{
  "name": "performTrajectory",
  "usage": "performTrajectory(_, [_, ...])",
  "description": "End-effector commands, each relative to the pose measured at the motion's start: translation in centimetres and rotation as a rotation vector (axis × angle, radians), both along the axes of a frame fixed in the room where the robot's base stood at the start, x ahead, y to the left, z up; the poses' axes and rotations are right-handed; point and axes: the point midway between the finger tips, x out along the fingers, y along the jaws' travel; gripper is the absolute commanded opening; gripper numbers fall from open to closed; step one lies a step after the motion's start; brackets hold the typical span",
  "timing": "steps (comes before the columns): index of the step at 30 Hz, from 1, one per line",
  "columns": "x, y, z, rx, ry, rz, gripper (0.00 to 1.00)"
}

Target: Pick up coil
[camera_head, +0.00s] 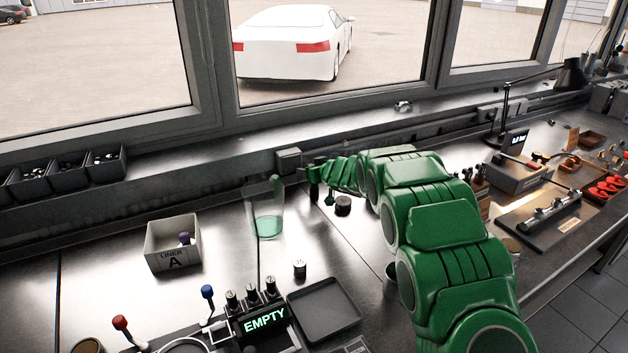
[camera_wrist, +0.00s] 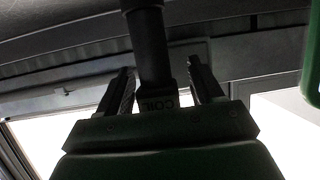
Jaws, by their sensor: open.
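The coil (camera_wrist: 148,45) is a dark, narrow cylinder with a wider block at one end marked "COIL". In the wrist view it stands between the two fingers of my gripper (camera_wrist: 162,78), which are open with a gap on both sides of it. In the head view my gripper (camera_head: 322,176) is at the far end of my green arm, low over the back of the bench. A small dark upright shape (camera_head: 313,183) at its tip may be the coil; my gripper partly hides it.
A short black cylinder (camera_head: 343,205) stands just in front of my gripper. A clear green-tinted container (camera_head: 268,222) is to the left, beyond it a "LINER A" box (camera_head: 172,246). An empty dark tray (camera_head: 325,309) lies nearer. The window ledge (camera_head: 220,178) runs behind.

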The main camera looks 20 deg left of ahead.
Motion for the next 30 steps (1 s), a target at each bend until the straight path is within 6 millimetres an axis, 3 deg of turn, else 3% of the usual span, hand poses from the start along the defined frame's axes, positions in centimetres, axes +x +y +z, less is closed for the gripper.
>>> performTrajectory(2, [0.0,0.0,0.0,0.000,0.000,0.000,0.60])
performTrajectory(12, [0.0,0.0,0.0,0.000,0.000,-0.001,0.08])
performTrajectory(22, [0.0,-0.1,0.4,0.000,0.000,-0.001,0.06])
performTrajectory(30, [0.0,-0.1,3.3,-0.001,-0.004,-0.001,0.06])
